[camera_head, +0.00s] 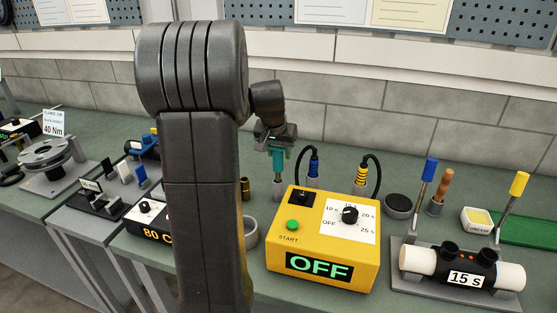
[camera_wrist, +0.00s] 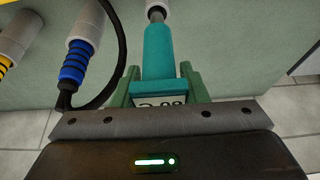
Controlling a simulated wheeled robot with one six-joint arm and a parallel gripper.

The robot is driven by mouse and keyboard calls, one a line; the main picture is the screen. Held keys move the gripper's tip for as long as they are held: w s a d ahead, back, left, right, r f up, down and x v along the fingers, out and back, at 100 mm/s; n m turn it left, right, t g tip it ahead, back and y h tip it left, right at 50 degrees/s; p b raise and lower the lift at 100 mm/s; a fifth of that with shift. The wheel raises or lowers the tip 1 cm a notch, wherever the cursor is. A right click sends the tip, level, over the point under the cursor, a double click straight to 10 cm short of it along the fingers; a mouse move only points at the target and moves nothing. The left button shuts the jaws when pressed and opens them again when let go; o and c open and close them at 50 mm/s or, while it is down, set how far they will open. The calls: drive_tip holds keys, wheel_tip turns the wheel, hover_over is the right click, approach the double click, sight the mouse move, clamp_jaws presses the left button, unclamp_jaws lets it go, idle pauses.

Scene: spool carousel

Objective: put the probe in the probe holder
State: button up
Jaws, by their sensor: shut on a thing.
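The probe (camera_head: 277,158) is a teal tool upright behind the yellow box. It also shows in the wrist view (camera_wrist: 160,52), with a small display partly hidden by my gripper. My gripper (camera_head: 275,136) is shut on the probe's upper part, and its green fingers flank the probe in the wrist view (camera_wrist: 160,88). A grey round piece (camera_wrist: 156,12) shows at the probe's far end. It may be the probe holder or the probe's own tip; I cannot tell whether the probe is seated.
The yellow box (camera_head: 315,262) reading OFF stands in front of the probe. Blue (camera_head: 313,162) and yellow (camera_head: 361,176) banded plugs with black cables stand in grey holders to its right. A brass cylinder (camera_head: 245,189) is at left. My arm hides part of the bench.

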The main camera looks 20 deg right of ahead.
sight(279, 159)
drive_tip(key=shift+f, duration=1.35)
drive_tip(key=shift+f, duration=0.1)
drive_tip(key=shift+f, duration=0.15)
drive_tip(key=o, duration=1)
drive_tip(key=shift+r, duration=0.2)
drive_tip(key=shift+r, duration=0.2)
drive_tip(key=v, duration=1.1)
drive_tip(key=shift+s+a+r+b, duration=0.1)
drive_tip(key=shift+r+b, duration=0.2)
drive_tip(key=shift+r, duration=0.05)
